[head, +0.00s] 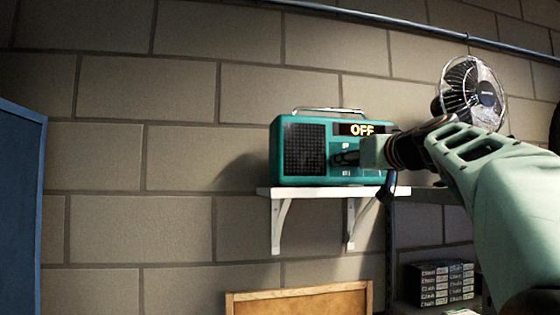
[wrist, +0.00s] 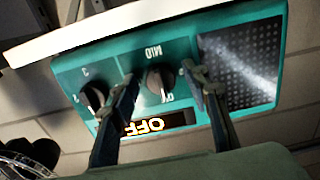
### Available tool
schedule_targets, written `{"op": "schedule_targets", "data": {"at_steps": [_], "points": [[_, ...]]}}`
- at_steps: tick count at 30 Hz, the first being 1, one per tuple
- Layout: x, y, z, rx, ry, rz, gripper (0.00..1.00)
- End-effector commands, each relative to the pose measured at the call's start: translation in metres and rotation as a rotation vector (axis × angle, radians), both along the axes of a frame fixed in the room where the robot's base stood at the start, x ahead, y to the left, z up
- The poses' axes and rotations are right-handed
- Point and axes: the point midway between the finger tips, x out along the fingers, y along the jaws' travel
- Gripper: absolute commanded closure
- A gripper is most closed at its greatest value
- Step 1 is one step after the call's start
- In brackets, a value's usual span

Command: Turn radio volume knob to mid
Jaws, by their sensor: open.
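The teal radio (head: 304,150) stands on a white wall shelf, its display (head: 362,129) reading OFF. The wrist view shows the radio (wrist: 215,30) upside down. A dark round knob (wrist: 157,80) has MID printed beside it and a smaller, hard-to-read label on its other side. A second dark knob (wrist: 93,96) has numbers around it. My gripper (wrist: 160,75) is open, with one finger on each side of the knob by MID. I cannot tell whether the fingers touch it.
The white shelf (head: 310,191) sits on brackets on a block wall. A fan (head: 470,92) is at the upper right. Boxes (head: 440,283) sit lower right, a wooden-framed board (head: 300,302) below, and a blue panel (head: 20,205) at left. The wall left of the radio is clear.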

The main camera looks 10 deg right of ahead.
Motion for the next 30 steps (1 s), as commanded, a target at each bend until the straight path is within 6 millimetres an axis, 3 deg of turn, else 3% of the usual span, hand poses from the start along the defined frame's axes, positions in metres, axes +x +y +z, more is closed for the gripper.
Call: {"op": "schedule_targets", "data": {"at_steps": [5,16,30], "points": [[0.0,-0.0001,-0.0002,0.0,0.0,0.0,0.58],[-0.0001,-0.0001,0.0,0.0,0.0,0.0,0.98],[-0.0002,0.0006,-0.0002,0.125,0.003,-0.001,0.98]]}}
